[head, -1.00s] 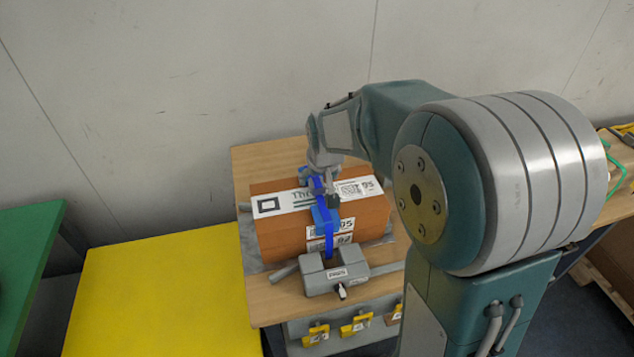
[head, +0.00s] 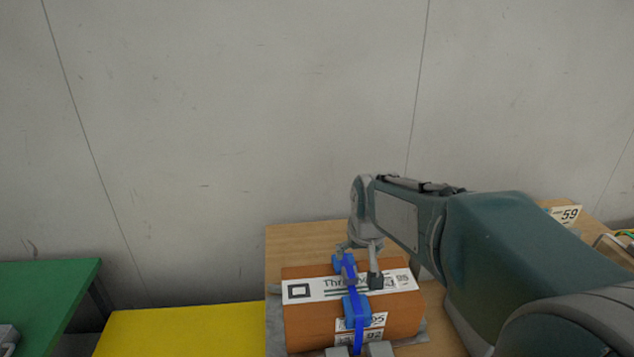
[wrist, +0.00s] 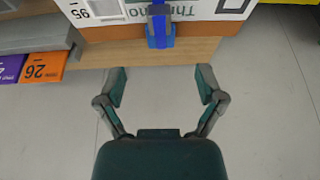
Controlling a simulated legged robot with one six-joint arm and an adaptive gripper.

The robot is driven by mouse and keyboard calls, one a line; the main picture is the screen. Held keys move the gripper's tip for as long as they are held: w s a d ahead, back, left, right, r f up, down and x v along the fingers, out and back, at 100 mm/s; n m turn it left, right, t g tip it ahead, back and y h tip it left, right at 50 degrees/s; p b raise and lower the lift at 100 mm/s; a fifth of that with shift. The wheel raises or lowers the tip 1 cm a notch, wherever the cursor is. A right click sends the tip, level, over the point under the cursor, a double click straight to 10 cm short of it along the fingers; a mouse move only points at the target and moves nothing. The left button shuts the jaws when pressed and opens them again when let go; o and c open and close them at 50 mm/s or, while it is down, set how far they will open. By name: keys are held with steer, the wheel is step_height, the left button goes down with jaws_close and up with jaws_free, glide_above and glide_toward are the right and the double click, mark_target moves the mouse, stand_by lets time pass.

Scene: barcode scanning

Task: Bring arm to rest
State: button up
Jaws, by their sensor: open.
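My gripper (wrist: 162,84) is open in the wrist view, with nothing between its fingers. In the head view, my gripper end hangs near the top of an orange-brown box and overlaps it in the picture; I cannot tell if they touch. The box (head: 312,325) has a white printed label on top and a blue strap-like piece (head: 354,308) across it. In the wrist view, the box edge and the blue piece (wrist: 160,28) lie beyond the fingertips. My arm reaches in from the lower right of the head view.
The box stands on a wooden table (head: 290,240) close to a grey wall. A yellow surface (head: 190,330) and a green table (head: 45,290) lie to the left. A sign reading 59 (head: 566,214) and cables are at the right. Orange and purple tags (wrist: 44,67) show in the wrist view.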

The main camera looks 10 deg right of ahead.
steer(key=s+r+t, duration=0.1)
steer(key=s+r, duration=0.1)
steer(key=s, duration=2)
steer(key=shift+s+r, duration=0.25)
steer(key=shift+r, duration=0.1)
stand_by(0.8)
